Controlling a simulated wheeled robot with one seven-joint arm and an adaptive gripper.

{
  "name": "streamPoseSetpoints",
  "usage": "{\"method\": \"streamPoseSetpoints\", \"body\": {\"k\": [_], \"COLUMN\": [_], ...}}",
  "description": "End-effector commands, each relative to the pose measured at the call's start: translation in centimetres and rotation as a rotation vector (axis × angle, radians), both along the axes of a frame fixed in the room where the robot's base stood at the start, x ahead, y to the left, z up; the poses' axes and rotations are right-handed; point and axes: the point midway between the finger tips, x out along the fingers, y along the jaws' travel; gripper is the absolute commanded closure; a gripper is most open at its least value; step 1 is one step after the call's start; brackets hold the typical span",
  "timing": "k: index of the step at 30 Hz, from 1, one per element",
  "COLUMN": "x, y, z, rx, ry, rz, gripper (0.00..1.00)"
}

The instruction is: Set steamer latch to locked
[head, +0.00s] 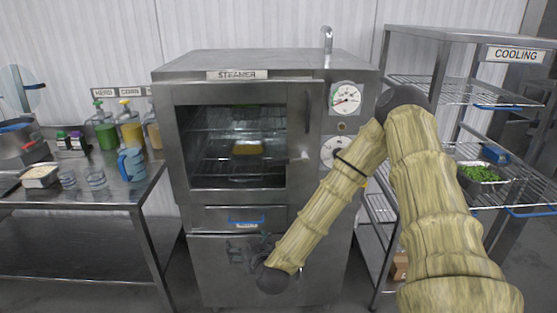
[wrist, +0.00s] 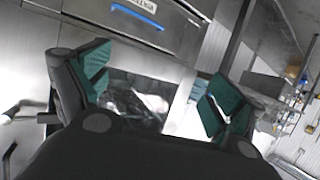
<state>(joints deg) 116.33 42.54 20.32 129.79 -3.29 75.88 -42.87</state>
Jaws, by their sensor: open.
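The steamer (head: 232,213) is a steel cabinet in the middle of the head view, with a glass-fronted door (head: 180,97) that looks closed. A dark upright handle (head: 307,112) is on the door's right side. I cannot tell which part is the latch or how it is set. My gripper (head: 245,250) is low in front of the lower panel, below the blue drawer handle (head: 246,221) and well below the door handle. In the wrist view its green-padded fingers (wrist: 158,92) are spread apart with nothing held between them.
A yellow tray (head: 247,149) is inside the steamer. A gauge (head: 346,98) and a dial (head: 334,152) are right of the door. My arm crosses in front of the steamer's right side. A cooling rack (head: 462,35) stands right, a steel table (head: 60,198) left.

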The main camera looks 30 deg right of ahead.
Motion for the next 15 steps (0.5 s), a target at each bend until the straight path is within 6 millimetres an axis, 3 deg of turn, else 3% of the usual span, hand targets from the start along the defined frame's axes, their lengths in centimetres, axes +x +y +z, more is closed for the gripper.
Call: {"method": "streamPoseSetpoints", "body": {"k": [1, 3, 9, 15], "x": [1.1, 2.4, 4.3, 4.5], "y": [-1.7, -3.9, -10.1, -14.1], "z": [2.4, 5.3, 12.7, 16.8], "rx": [-0.015, -0.047, -0.129, -0.178], "ry": [-0.051, -0.113, -0.253, -0.32], "rz": [-0.039, -0.091, -0.243, -0.344], "gripper": [0.06, 0.06, 0.06, 0.06]}}
